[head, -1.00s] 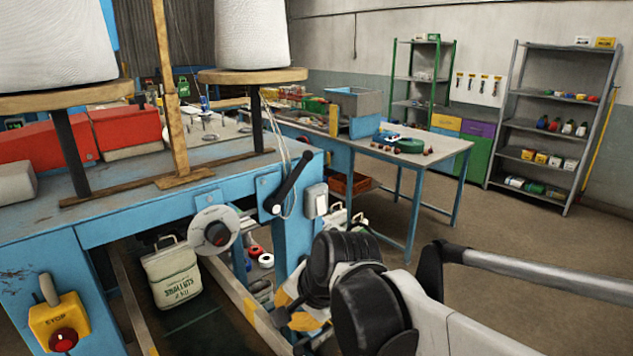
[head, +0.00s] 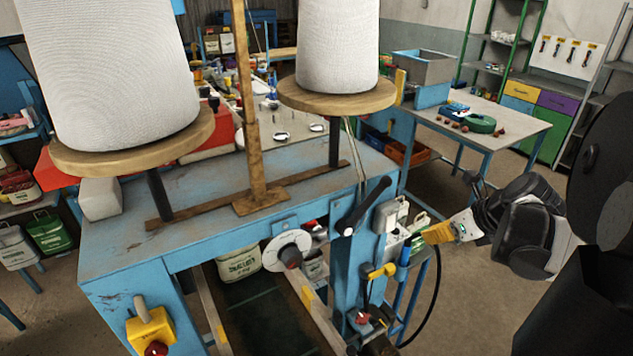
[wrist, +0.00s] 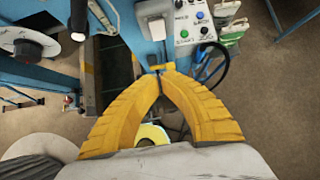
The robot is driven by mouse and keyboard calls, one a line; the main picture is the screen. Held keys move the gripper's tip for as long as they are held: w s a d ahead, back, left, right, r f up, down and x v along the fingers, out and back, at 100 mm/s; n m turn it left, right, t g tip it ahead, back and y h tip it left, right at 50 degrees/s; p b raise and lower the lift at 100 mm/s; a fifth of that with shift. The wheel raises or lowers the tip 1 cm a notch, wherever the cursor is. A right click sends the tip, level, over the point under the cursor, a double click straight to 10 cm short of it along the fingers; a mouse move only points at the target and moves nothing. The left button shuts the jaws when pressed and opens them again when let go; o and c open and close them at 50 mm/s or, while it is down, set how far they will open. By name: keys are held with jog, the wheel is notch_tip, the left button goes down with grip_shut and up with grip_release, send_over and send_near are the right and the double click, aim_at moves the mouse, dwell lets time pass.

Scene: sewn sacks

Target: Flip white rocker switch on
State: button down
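The white rocker switch (head: 386,216) is a small pale box on the blue post of the machine, right of the black crank handle. In the wrist view a white box (wrist: 154,14), likely the same switch, shows at the top, beyond my fingertips; its rocker position cannot be read. My gripper (head: 427,236) is to the right of the post, its yellow fingers pointing left and apart from the switch. In the wrist view my gripper's ribbed yellow fingers (wrist: 161,76) curve together and look closed, with nothing seen between their tips.
A button panel (wrist: 196,25) sits beside the white box. A yellow lever (head: 382,271) sticks out below on the post.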

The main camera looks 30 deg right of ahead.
aim_at(391, 223)
jog(key=w+r+x, duration=0.1)
jog(key=w+x, duration=0.1)
jog(key=x, duration=1)
jog(key=shift+w, duration=0.4)
jog(key=shift+a, duration=0.1)
jog(key=shift+w+f+b, duration=0.1)
jog(key=shift+w+b, duration=0.35)
jog(key=shift+b, duration=0.5)
